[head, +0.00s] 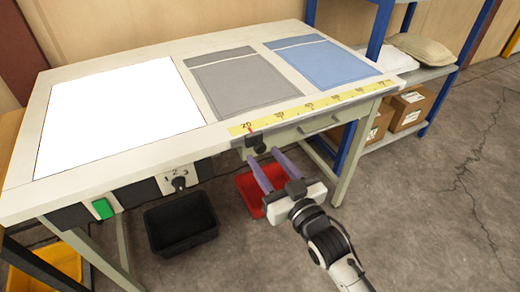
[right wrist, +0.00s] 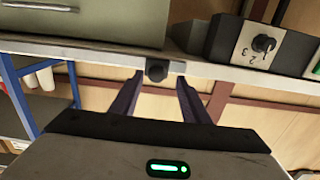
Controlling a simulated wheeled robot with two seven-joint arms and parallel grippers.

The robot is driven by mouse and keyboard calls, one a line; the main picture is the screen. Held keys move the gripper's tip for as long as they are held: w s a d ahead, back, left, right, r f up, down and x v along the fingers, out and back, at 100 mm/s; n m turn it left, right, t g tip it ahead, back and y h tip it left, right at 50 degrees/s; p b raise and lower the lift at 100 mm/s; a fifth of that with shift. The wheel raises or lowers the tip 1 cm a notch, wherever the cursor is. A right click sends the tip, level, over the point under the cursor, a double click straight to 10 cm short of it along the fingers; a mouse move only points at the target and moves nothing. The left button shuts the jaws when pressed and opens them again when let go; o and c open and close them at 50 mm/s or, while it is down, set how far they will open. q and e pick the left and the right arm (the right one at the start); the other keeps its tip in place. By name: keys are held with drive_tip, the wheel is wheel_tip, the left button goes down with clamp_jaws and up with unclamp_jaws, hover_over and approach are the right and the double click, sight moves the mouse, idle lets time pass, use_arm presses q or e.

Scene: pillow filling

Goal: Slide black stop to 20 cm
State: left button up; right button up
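The black stop (head: 256,143) sits on the table's front edge, at the left end of the yellow ruler (head: 310,106). Its thin red pointer is by the 20 mark. In the right wrist view the stop's round knob (right wrist: 157,70) shows between the two finger lines, near the tips. My right gripper (head: 263,157) is open, its purple fingers pointing at the table edge just below the stop, one on each side. I cannot tell whether a finger touches it. My left gripper is out of view.
A white panel (head: 112,115), a grey pillow cover (head: 238,82) and a blue one (head: 322,64) lie on the table (head: 150,150). A dial (head: 180,182) and green switch (head: 103,208) are on its front. A black bin (head: 181,222) and red bin (head: 246,187) stand below.

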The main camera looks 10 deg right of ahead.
drive_tip(key=v, duration=0.5)
drive_tip(key=shift+s+d, duration=0.15)
drive_tip(key=shift+s, duration=0.1)
drive_tip(key=s+d+f+g+h, duration=0.1)
drive_tip(key=s+f+g, duration=0.3)
drive_tip(key=s+f, duration=0.5)
drive_tip(key=s+d+f+m+g+h, duration=0.1)
drive_tip(key=s+d+f+g, duration=0.3)
drive_tip(key=s+f, duration=0.6)
wheel_tip(320, 180, down, 3)
drive_tip(key=shift+s+f+g+h, duration=0.15)
drive_tip(key=shift+g+h, duration=0.15)
drive_tip(key=shift+h, duration=0.2)
idle(0.5)
